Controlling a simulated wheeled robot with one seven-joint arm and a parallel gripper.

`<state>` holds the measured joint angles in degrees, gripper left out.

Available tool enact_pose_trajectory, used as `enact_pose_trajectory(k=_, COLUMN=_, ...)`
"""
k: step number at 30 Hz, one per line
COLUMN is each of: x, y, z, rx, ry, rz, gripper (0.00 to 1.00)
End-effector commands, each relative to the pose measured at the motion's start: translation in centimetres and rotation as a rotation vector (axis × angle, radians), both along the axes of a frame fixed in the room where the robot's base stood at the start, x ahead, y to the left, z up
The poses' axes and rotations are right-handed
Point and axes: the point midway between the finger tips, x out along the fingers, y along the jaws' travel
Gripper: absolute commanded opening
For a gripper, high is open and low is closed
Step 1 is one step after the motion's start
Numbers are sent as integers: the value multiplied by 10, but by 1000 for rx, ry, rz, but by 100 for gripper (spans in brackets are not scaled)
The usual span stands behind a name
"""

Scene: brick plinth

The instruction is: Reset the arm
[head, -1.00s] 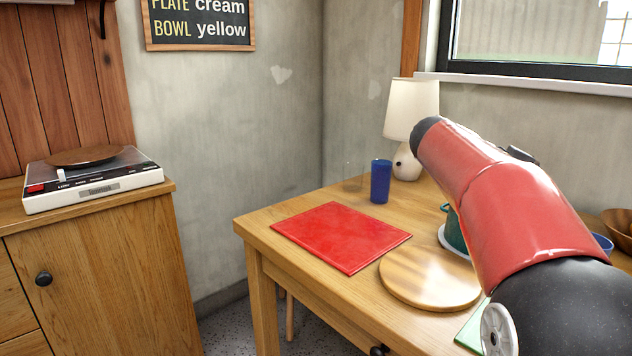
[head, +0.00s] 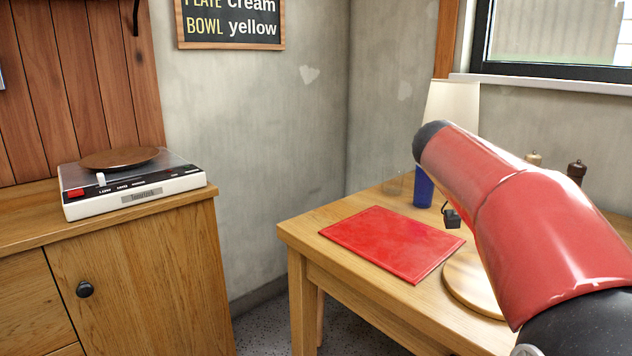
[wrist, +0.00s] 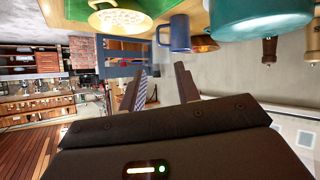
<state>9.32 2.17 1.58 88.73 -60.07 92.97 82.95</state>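My arm (head: 540,215), red with black joints, reaches over the table (head: 300,240) from the right in the head view. My gripper (wrist: 163,82) shows in the wrist view with its two dark fingers apart and nothing between them. The wrist picture is upside down, with the tabletop things along its top edge. The arm hides the gripper in the head view; a small black piece by the blue cup may belong to it, but I cannot tell.
The table holds a red mat (head: 392,242), a round wooden board (head: 470,285), a blue cup (head: 423,188), a lamp (head: 452,102) and two mills (head: 577,172). A blue mug (wrist: 173,33) and teal pot (wrist: 262,18) show in the wrist view. A turntable (head: 130,182) sits on the left cabinet.

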Motion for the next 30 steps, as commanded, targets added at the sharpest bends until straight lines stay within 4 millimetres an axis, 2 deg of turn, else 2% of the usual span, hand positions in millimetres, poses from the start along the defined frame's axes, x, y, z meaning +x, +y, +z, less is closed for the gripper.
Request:
enact_pose_trajectory(k=5, x=-16, y=22, z=-23, rx=135, ry=92, rz=171, gripper=32)
enact_pose_trajectory(k=11, x=-42, y=64, z=-64, rx=324, ry=213, rz=469, gripper=32)
enact_pose_trajectory(k=14, x=-62, y=96, z=-94, rx=430, ry=272, rz=687, gripper=32)
enact_pose_trajectory(k=18, x=-93, y=148, z=-139, rx=544, ry=321, rz=1040, gripper=32)
enact_pose_trajectory(k=24, x=-126, y=201, z=-185, rx=585, ry=314, rz=1408, gripper=32)
enact_pose_trajectory(k=28, x=-144, y=227, z=-208, rx=571, ry=285, rz=1586, gripper=32)
enact_pose_trajectory(k=30, x=-143, y=229, z=-229, rx=567, ry=285, rz=1605, gripper=32)
